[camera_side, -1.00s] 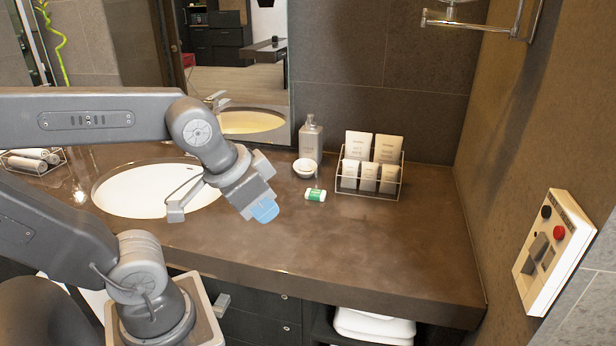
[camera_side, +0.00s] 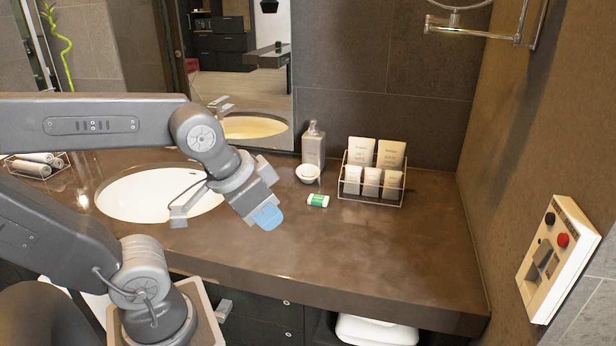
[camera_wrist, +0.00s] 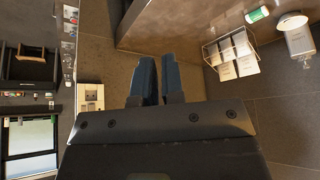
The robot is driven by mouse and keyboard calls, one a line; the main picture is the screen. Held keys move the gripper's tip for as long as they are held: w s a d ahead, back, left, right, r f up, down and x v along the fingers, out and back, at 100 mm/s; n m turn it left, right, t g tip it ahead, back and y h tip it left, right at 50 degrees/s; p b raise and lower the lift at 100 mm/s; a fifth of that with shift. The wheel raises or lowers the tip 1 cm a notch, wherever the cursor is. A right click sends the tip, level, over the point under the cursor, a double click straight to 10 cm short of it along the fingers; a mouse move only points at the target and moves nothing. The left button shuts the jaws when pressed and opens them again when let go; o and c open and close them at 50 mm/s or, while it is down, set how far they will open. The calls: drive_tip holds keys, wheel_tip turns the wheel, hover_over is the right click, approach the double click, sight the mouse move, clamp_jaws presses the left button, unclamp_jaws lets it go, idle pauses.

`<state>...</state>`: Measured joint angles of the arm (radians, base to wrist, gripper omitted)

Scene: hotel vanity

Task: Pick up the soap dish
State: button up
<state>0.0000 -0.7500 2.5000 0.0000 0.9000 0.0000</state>
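The soap dish, a small round white dish (camera_side: 308,174), sits on the brown counter in front of the soap bottle. It also shows at the top right of the wrist view (camera_wrist: 292,21). My gripper (camera_side: 267,216), with blue fingertips, hangs above the counter, in front and to the left of the dish in the side view, apart from it. In the wrist view the two fingers (camera_wrist: 159,78) lie close together with nothing seen between them.
A wire rack (camera_side: 372,199) of cards is on the right. The sink (camera_side: 135,197) is on the left. The front-right counter is clear.

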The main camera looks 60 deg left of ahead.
drive_tip(key=o, duration=1.7)
drive_tip(key=n+g+y, duration=0.2)
drive_tip(key=n+y, duration=0.3)
drive_tip(key=n, duration=0.6)
hover_over(308, 176)
drive_tip(key=s+d, duration=0.3)
drive_tip(key=d, duration=0.1)
drive_tip(key=f, duration=1.5)
drive_tip(key=shift+w+a+f, duration=0.25)
drive_tip(key=shift+f, duration=0.05)
drive_tip(key=shift+x, duration=2.95)
